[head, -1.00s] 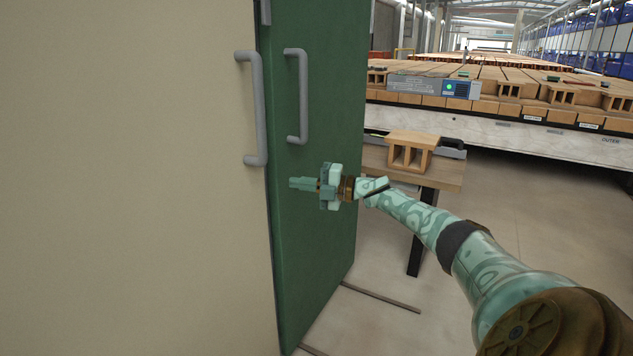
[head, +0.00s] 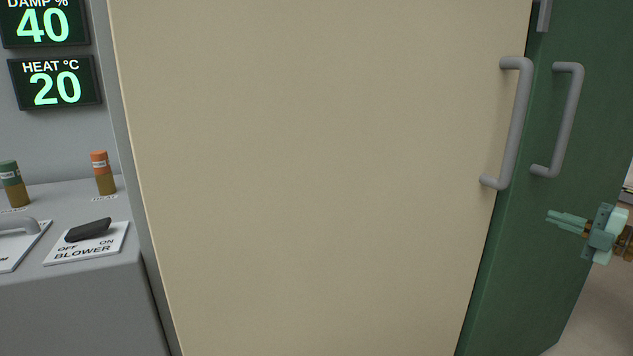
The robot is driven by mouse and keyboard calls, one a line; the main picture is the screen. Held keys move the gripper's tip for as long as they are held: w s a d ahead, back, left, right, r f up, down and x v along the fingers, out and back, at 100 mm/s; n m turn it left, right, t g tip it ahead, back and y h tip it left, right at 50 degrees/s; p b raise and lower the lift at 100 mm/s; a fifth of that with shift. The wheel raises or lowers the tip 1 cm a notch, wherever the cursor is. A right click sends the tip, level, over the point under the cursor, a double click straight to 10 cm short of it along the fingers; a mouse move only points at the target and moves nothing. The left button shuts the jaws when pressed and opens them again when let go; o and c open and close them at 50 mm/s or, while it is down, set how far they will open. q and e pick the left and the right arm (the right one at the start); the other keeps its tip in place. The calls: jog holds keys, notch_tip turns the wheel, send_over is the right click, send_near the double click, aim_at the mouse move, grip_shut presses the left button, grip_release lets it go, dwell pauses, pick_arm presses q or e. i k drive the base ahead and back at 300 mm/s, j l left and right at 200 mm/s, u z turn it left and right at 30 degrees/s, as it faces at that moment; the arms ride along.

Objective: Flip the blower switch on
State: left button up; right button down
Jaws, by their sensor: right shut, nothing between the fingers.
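The blower switch (head: 88,230) is a dark rocker or lever on a white plate (head: 84,249) marked OFF at left, ON at right and BLOWER below. It sits on the grey console at the left of the head view. I cannot tell surely which way it is set. My right gripper (head: 549,219) is pale green, shut and empty, in front of the green door at the far right. It is far from the switch, with the wide beige door between them in the picture. My left gripper is not in view.
The grey console (head: 70,300) carries a green-topped knob (head: 12,183), an orange-topped knob (head: 103,172) and another plate with a grey handle. Displays read DAMP 40 (head: 43,24) and HEAT 20 (head: 55,82). The beige door (head: 320,180) and green door (head: 520,240) have grey bar handles.

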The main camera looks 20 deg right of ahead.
aim_at(98, 227)
jog(key=k+l, duration=0.25)
jog(key=k, duration=0.2)
jog(key=k+l, duration=0.3)
jog(key=k, duration=0.15)
